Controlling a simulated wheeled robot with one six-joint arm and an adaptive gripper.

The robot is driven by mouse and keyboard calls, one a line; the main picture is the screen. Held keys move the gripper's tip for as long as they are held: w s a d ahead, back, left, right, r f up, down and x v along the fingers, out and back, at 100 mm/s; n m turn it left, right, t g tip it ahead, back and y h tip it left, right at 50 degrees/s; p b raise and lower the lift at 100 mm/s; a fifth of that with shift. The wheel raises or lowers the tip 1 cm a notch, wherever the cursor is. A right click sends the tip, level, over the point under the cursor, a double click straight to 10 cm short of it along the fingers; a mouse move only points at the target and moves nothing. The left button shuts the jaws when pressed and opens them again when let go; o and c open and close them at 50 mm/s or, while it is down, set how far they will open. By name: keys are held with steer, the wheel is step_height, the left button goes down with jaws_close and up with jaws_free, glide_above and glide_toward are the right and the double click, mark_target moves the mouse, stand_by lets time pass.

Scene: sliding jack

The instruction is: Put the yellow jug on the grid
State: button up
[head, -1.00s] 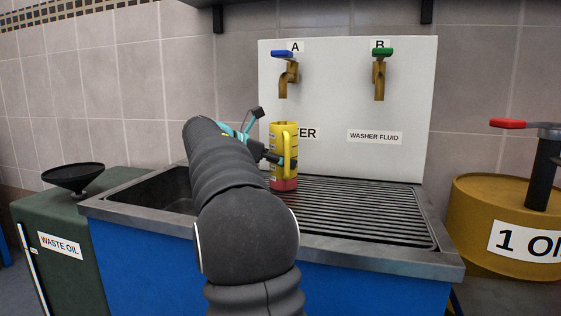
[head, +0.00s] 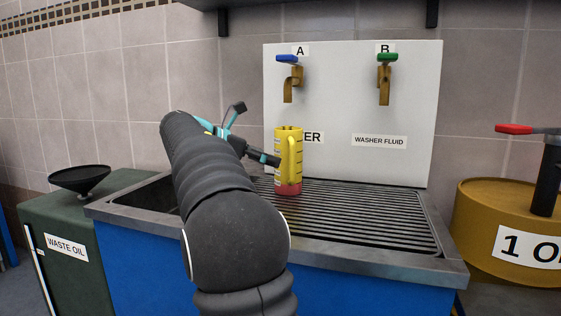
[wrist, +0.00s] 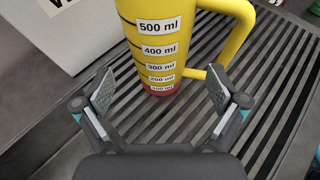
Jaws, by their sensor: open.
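The yellow jug (head: 287,158) with a red base stands upright on the slatted grid (head: 380,222), near the grid's left end, under tap A. In the wrist view the jug (wrist: 165,45) shows its millilitre scale, and its handle (wrist: 235,35) is on the right. The grid (wrist: 265,110) is under its base. My gripper (wrist: 160,98) is open and empty, with its pads apart and the jug just beyond them. In the head view my gripper (head: 262,158) is at the jug's left, partly hidden by my arm.
Tap A (head: 292,78) and tap B (head: 386,78) are on the white back panel. The sink basin (head: 150,190) lies left of the grid. A black funnel (head: 78,178) on a green cabinet is farther left. A yellow drum (head: 510,220) stands right. The grid's right part is free.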

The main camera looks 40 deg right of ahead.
steer(key=v, duration=0.6)
steer(key=shift+p, duration=0.35)
stand_by(0.8)
